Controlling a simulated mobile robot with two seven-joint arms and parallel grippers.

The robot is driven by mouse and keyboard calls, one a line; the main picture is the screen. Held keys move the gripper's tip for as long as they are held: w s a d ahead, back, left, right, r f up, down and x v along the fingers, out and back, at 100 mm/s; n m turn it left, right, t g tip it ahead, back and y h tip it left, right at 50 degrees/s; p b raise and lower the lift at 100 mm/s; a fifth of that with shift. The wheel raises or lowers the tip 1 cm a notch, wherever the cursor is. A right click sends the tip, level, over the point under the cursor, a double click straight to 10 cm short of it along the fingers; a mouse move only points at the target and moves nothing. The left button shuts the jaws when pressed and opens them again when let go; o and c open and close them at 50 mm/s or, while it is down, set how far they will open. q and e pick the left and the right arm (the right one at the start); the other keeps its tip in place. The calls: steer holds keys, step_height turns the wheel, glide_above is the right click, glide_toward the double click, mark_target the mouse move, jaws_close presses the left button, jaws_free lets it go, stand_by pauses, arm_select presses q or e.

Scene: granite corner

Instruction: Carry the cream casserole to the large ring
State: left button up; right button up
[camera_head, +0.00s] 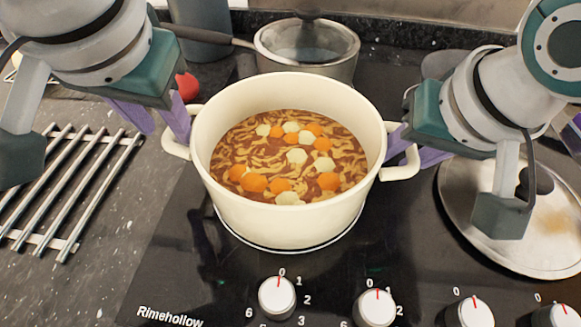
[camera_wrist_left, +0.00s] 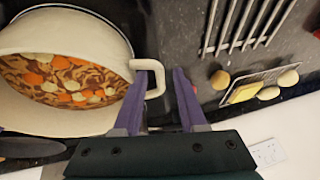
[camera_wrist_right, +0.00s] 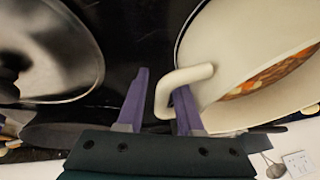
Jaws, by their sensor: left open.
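The cream casserole (camera_head: 290,225) stands upright on the black hob (camera_head: 205,255), full of brown stew with orange and pale pieces. A thin pale ring line (camera_head: 290,250) shows around its base; I cannot tell whether this is the large ring. My left gripper (camera_head: 166,132) is open at the casserole's left handle; in the left wrist view its fingers (camera_wrist_left: 166,85) straddle the handle's outer bar (camera_wrist_left: 150,66). My right gripper (camera_head: 412,150) is at the right handle; in the right wrist view its parted fingers (camera_wrist_right: 160,90) have the handle bar (camera_wrist_right: 168,85) between them, with a gap.
A saucepan with a glass lid (camera_head: 308,42) stands behind the casserole. A large steel lid (camera_head: 465,215) lies on the right of the hob. A metal rack (camera_head: 65,185) lies on the left worktop. Knobs (camera_head: 277,296) line the front edge.

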arm_select(q)
steer(key=shift+v, duration=0.85)
arm_select(e)
steer(key=shift+a+r, duration=0.1)
steer(key=shift+a, duration=0.1)
arm_select(q)
steer(key=shift+r, duration=0.15)
arm_select(e)
steer(key=shift+s+r, duration=0.1)
steer(key=shift+r, duration=0.1)
arm_select(q)
steer(key=shift+a, duration=0.15)
arm_select(e)
steer(key=v, duration=1.1)
steer(key=shift+d+r, duration=0.2)
steer(key=shift+d, duration=0.05)
steer(key=shift+s, duration=0.1)
arm_select(q)
steer(key=shift+s+a+p, duration=0.2)
steer(key=shift+a+p, duration=0.2)
steer(key=shift+a, duration=0.6)
steer(key=shift+s+a+p, duration=0.2)
steer(key=shift+a+p, duration=0.2)
steer(key=shift+a, duration=0.55)
steer(key=shift+s+a+p, duration=0.2)
steer(key=shift+a+p, duration=0.2)
steer(key=shift+a, duration=0.6)
arm_select(e)
steer(key=shift+r, duration=1.15)
